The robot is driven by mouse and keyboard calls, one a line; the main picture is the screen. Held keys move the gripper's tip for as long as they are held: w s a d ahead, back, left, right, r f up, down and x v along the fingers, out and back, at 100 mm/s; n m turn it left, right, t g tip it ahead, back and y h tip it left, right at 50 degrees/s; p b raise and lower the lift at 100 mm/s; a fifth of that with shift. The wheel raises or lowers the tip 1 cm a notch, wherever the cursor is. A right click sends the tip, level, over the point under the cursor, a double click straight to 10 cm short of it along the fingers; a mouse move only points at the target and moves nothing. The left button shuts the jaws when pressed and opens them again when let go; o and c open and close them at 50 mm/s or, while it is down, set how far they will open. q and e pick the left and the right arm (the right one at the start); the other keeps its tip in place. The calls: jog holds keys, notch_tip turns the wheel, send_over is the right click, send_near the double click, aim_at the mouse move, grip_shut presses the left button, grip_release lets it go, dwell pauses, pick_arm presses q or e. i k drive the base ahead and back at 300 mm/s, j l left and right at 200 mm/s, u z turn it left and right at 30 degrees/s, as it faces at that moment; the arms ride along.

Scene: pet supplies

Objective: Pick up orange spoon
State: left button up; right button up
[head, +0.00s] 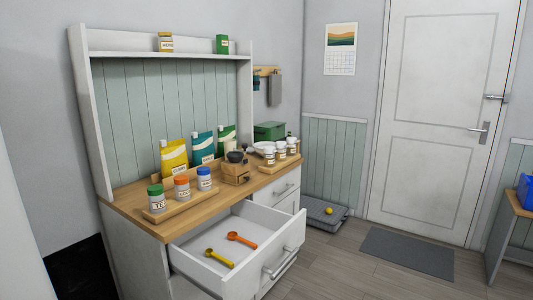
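An orange spoon (242,240) lies in the open top drawer (268,218) of a white cabinet, toward the drawer's middle. A yellow spoon (219,257) lies in the same drawer, in front of and to the left of the orange one, apart from it. Both spoons are flat on the drawer bottom with nothing over them. Neither of my grippers shows in the head view.
The wooden countertop (134,193) holds jars on a tray, pouches, a small wooden grinder (236,172) and a green box (269,131). The drawer handle (283,263) sticks out in front. Grey floor with a dark mat (407,252) is clear to the right.

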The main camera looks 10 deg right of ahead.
aim_at(232, 235)
jog(key=i+l+u, duration=0.2)
jog(key=i, duration=0.25)
jog(key=i+u, duration=0.15)
jog(key=i, duration=0.3)
